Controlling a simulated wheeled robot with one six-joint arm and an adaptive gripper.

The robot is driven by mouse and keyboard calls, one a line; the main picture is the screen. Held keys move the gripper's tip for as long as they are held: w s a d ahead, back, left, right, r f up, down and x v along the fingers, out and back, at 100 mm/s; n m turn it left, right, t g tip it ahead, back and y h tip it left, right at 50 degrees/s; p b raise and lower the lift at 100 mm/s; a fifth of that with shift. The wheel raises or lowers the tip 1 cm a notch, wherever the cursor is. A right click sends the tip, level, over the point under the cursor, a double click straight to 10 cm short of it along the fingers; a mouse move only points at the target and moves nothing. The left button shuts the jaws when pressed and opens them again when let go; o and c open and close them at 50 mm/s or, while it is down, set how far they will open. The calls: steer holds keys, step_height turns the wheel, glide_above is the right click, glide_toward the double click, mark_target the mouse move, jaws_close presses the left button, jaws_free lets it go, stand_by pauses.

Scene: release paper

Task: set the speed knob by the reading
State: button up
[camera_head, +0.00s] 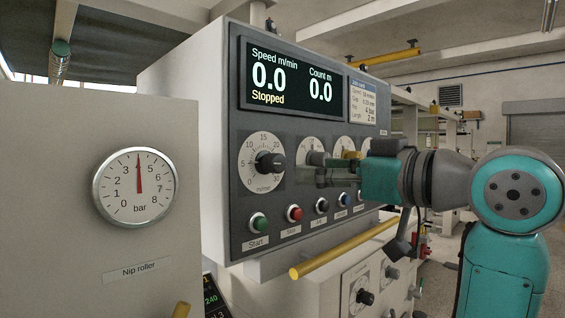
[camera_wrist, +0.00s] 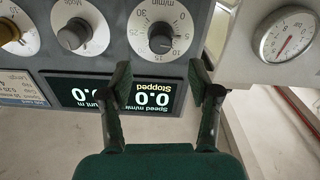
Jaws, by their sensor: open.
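The speed knob (camera_head: 271,163) is a black knob on a round white dial marked 0 to 30 m/min, at the left of the machine panel. It appears upside down in the wrist view (camera_wrist: 161,39); its exact setting is hard to read. The display (camera_head: 290,78) reads speed 0.0, count 0.0 and Stopped. My gripper (camera_head: 325,168) is open in front of the panel, right of the speed knob. In the wrist view its fingers (camera_wrist: 161,85) are spread and empty, with the speed knob beyond the gap between them.
The job card (camera_head: 363,102) has small print. The nip roller gauge (camera_head: 133,187) reads about 4 bar. More dials sit behind my gripper. Coloured buttons, including the green Start (camera_head: 258,222), line the panel below. A yellow bar (camera_head: 343,248) juts out beneath.

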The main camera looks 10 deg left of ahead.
mark_target(280, 162)
steer(key=x, duration=1)
steer(key=shift+w+a+r, duration=0.25)
steer(key=shift+a+r, duration=0.05)
steer(key=shift+r, duration=0.1)
steer(key=c, duration=1.2)
